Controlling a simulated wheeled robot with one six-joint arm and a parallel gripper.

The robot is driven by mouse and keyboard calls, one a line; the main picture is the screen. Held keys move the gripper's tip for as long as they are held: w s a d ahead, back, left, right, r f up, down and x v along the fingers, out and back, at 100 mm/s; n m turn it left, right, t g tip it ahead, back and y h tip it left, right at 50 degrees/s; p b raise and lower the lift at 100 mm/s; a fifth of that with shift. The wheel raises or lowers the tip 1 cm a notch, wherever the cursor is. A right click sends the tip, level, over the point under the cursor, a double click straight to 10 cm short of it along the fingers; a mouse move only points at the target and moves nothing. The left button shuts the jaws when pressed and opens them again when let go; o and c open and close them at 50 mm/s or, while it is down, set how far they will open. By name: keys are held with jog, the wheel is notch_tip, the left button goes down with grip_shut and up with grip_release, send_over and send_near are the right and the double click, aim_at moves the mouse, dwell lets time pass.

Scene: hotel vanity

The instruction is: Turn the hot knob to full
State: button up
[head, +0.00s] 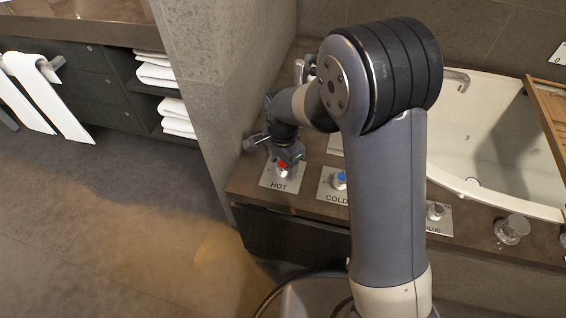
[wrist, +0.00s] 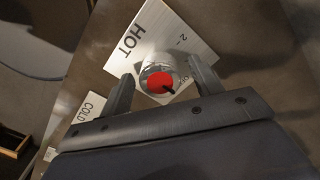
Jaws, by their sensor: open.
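The hot knob (wrist: 161,81) has a red top with a dark pointer mark and a clear or metallic rim. It sits on a pale plate labelled HOT (wrist: 180,40). In the head view the red knob (head: 282,167) shows at the counter's left end, partly covered by my gripper (head: 285,160). In the wrist view my gripper (wrist: 162,88) is open, with one finger on each side of the knob. Small gaps seem to show between the fingers and the knob; I cannot tell whether either touches. The dark pointer points toward the lower right of the wrist view, near partly hidden lettering.
The blue cold knob (head: 340,178) stands just right of the hot plate. Farther right are the plug knob (head: 435,211) and a glass (head: 512,229). A basin (head: 485,140) lies behind. A stone wall (head: 215,90) stands close on the left.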

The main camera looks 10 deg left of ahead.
jog(key=shift+c, duration=0.2)
jog(key=c, duration=0.9)
jog(key=shift+c, duration=0.2)
jog(key=shift+n, duration=0.3)
jog(key=n+p, duration=0.1)
jog(key=n, duration=0.2)
jog(key=shift+r, duration=0.15)
jog(key=n+p, duration=0.1)
jog(key=n, duration=0.4)
jog(key=shift+n+p, duration=0.35)
jog(key=shift+n, duration=0.05)
jog(key=n, duration=0.4)
jog(key=shift+p, duration=0.4)
jog(key=shift+n, duration=2.2)
